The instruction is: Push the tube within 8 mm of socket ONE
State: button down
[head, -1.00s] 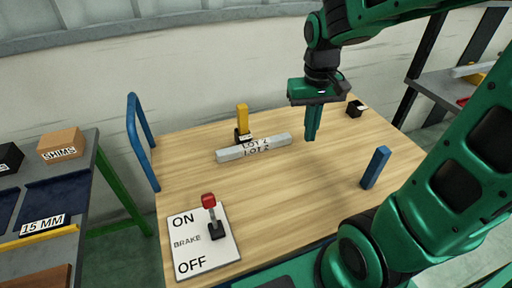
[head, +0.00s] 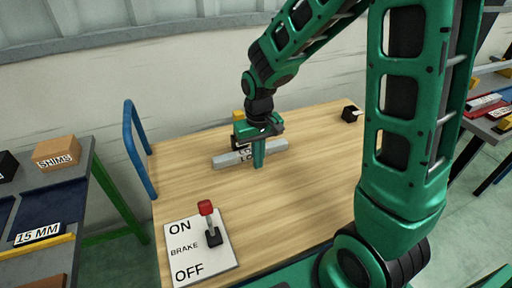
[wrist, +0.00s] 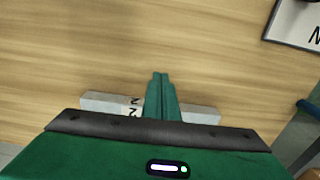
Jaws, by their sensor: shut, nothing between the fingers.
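A yellow post (head: 238,115) stands just behind the tube, mostly hidden by my gripper. A small black block (head: 350,114) with a label sits at the back right. No socket label is readable.
The wooden deck (head: 300,200) is clear in front of the tube. A brake plate (head: 186,257) with a red-knobbed lever (head: 206,210) lies at the front left. A blue rail (head: 140,150) stands at the left edge. Side shelves flank the deck.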

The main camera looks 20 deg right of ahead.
jog(key=w, duration=0.1)
jog(key=w+f, duration=0.1)
jog(key=shift+w+f, duration=0.15)
jog(key=shift+w, duration=0.85)
